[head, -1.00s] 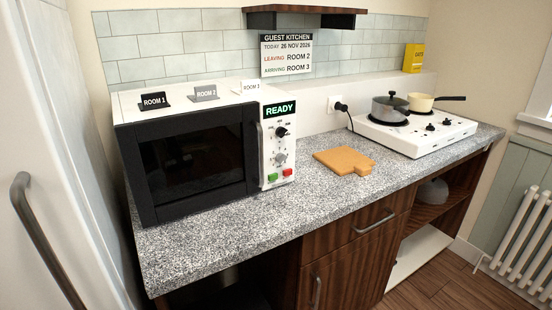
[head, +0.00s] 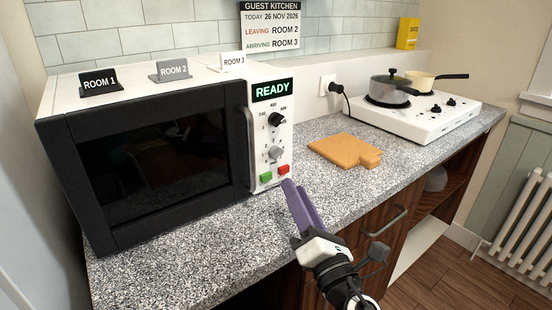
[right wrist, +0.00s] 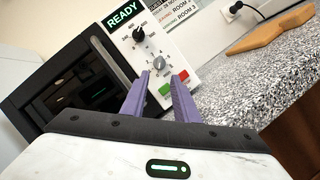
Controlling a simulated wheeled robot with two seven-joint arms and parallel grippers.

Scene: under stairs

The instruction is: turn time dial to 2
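The microwave (head: 150,165) stands on the counter with its door shut and a lit READY display (head: 272,90). Its white control panel carries an upper black dial (head: 276,119) with printed numbers and a lower grey dial (head: 275,154), which I take as the time dial; its setting is too small to read. Both dials show in the right wrist view, the black one (right wrist: 139,34) above the grey one (right wrist: 158,64). My right gripper (head: 290,184) is open and empty, its purple fingers in front of and below the grey dial, apparently apart from it. My left gripper is not in view.
A green button (head: 266,177) and a red button (head: 284,169) sit below the dials, close to my right fingers. A cutting board (head: 345,151) lies right of the microwave. A hob (head: 425,121) with pans stands farther right. The counter front (head: 215,225) is clear.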

